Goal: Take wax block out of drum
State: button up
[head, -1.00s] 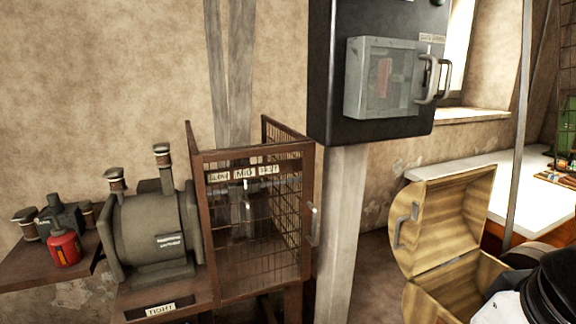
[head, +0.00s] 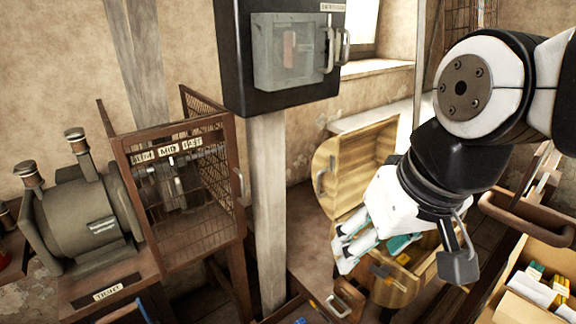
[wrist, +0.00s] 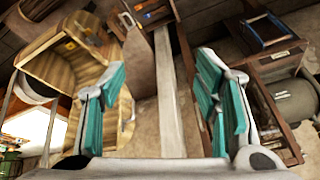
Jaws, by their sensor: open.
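A wooden, round-lidded chest (head: 352,160) stands open right of centre in the head view; it looks like the drum, though I cannot be sure. It also shows at the left of the wrist view (wrist: 45,65). A small orange-yellow piece (head: 403,259) shows inside it, and again in the wrist view (wrist: 70,45); I cannot tell whether this is the wax block. My gripper (head: 355,243) is open and empty, its teal-padded fingers spread wide in the wrist view (wrist: 160,100). In the head view it hangs in front of the chest, hiding part of its opening.
A pale post (head: 268,200) carries a black cabinet (head: 285,95) left of the chest. Further left are a caged machine (head: 190,200) and a grey motor (head: 80,220). An open box of small packets (head: 530,290) stands at lower right.

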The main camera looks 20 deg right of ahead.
jog(key=w+d+f+m+y+b, duration=0.1)
jog(key=w+d+f+m+b, duration=0.15)
jog(key=w, duration=0.55)
jog(key=w+d+f+m+b, duration=0.2)
jog(key=w+d+f, duration=0.15)
jog(key=w, duration=0.35)
jog(key=m+g+h+b, duration=0.3)
jog(key=m+h+b, duration=0.3)
jog(key=m+b, duration=0.4)
send_over(403, 258)
jog(key=s+a+b, duration=0.1)
jog(key=s+a, duration=0.1)
jog(key=a, duration=0.4)
notch_tip(403, 258, down, 38)
jog(key=f+n, duration=0.1)
jog(key=b+x, duration=0.1)
jog(key=x, duration=0.3)
jog(key=b+x, duration=0.1)
jog(key=x, duration=0.4)
jog(key=b+x, duration=0.1)
jog(key=x, duration=0.3)
jog(key=shift+w+d+f, duration=0.1)
jog(key=shift+w+d, duration=0.1)
jog(key=shift+w, duration=0.1)
jog(key=c, duration=1.2)
